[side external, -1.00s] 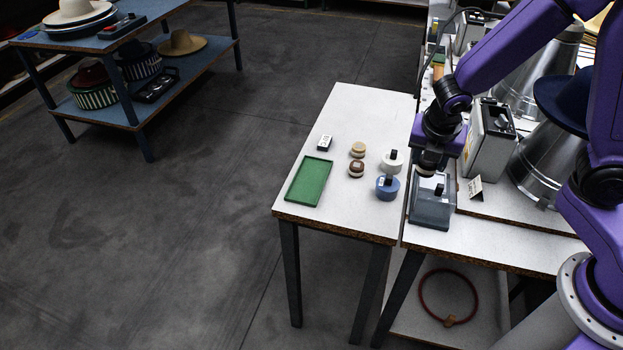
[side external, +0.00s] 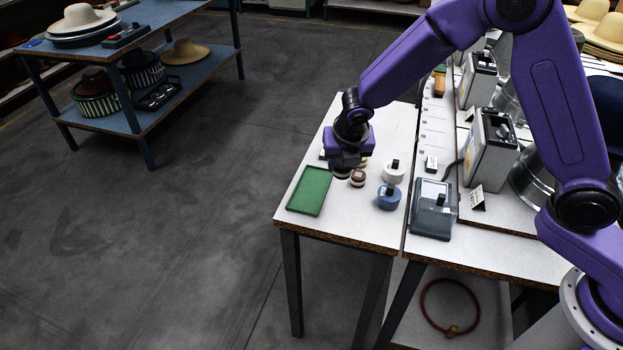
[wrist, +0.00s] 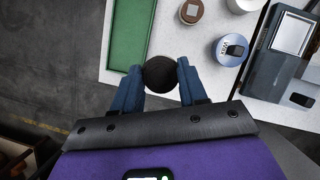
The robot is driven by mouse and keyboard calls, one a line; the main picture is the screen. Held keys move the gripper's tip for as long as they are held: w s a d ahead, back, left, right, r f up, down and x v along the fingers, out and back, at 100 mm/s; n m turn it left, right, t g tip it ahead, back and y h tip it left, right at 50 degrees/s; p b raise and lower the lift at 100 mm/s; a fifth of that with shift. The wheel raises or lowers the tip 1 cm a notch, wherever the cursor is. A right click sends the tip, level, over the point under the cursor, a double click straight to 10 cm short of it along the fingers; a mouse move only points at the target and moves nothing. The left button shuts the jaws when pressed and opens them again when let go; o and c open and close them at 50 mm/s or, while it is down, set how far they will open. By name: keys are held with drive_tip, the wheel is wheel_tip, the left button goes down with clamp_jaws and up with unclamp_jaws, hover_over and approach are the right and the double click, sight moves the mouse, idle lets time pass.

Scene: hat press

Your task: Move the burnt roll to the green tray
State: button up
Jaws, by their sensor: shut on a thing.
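My gripper (side external: 345,166) is shut on a round, near-black burnt roll (wrist: 160,72). The roll sits between the two blue fingers in the wrist view, and only a dark bit of it shows under the gripper in the side view. The green tray (side external: 309,191) lies flat and empty at the near left corner of the white table. My gripper is above the table, just behind and right of the tray. In the wrist view the tray (wrist: 131,34) is left of the held roll and above it in the picture.
A brown roll (side external: 357,178) stands close to the gripper, with a tan roll partly hidden behind. A white roll (side external: 393,172) and a blue roll (side external: 388,197) stand to the right. A grey box (side external: 432,208) is on the adjoining bench. The table's left edge is near the tray.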

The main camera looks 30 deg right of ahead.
drive_tip(key=w+a+f, duration=0.1)
drive_tip(key=w+f, duration=0.1)
drive_tip(key=w+a+f, duration=0.1)
drive_tip(key=w+f, duration=0.2)
drive_tip(key=w+a+f, duration=0.1)
drive_tip(key=w+f, duration=0.1)
drive_tip(key=w, duration=0.1)
drive_tip(key=shift+w+f, duration=0.25)
drive_tip(key=shift+f, duration=0.05)
drive_tip(key=shift+w+a+f, duration=0.1)
drive_tip(key=shift+w+f, duration=0.05)
drive_tip(key=shift+f, duration=1.5)
drive_tip(key=shift+f, duration=0.1)
drive_tip(key=o, duration=1)
drive_tip(key=shift+o, duration=0.2)
